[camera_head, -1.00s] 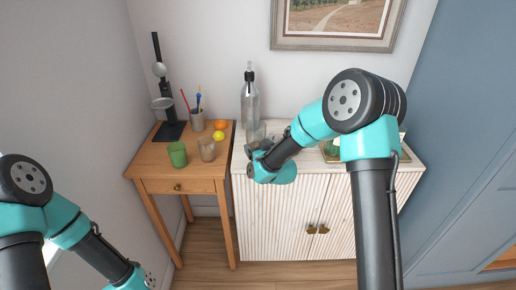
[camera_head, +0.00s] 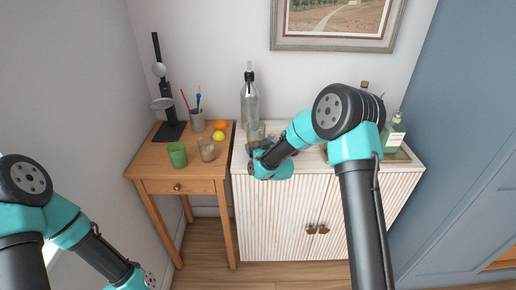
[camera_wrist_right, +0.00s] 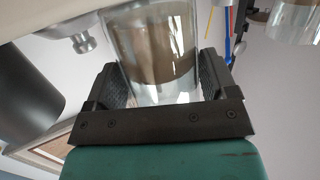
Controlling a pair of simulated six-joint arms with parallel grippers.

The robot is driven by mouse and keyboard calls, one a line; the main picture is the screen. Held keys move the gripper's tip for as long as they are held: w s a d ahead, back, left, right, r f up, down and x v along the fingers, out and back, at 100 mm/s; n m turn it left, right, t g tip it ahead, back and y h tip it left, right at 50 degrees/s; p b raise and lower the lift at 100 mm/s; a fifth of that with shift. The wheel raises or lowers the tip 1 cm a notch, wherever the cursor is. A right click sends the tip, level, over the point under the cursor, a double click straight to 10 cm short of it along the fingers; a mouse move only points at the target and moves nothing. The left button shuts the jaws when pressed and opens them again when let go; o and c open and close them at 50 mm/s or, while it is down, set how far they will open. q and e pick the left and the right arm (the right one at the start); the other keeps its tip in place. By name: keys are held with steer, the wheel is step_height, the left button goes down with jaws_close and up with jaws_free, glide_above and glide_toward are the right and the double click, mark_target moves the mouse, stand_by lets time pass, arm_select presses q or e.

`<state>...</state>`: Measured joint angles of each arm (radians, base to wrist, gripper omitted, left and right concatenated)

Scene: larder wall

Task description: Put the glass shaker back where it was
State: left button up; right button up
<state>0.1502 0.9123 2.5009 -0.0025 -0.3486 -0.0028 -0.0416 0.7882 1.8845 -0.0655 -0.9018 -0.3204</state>
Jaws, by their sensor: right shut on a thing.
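The tall bottle (camera_head: 250,100) stands close behind the gripper. The wooden side table (camera_head: 150,170) at left holds a green cup (camera_head: 177,154), a brownish glass (camera_head: 207,149), fruit and a pen cup (camera_head: 197,121).

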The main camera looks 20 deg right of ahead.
steer(key=shift+f, duration=0.2)
steer(key=shift+f, duration=0.1)
steer(key=o, duration=1.4)
steer(key=shift+f, duration=0.1)
steer(key=shift+c, duration=0.2)
steer(key=shift+s, duration=0.15)
steer(key=v, duration=1.1)
steer(key=shift+s, duration=0.4)
steer(key=shift+d, duration=0.1)
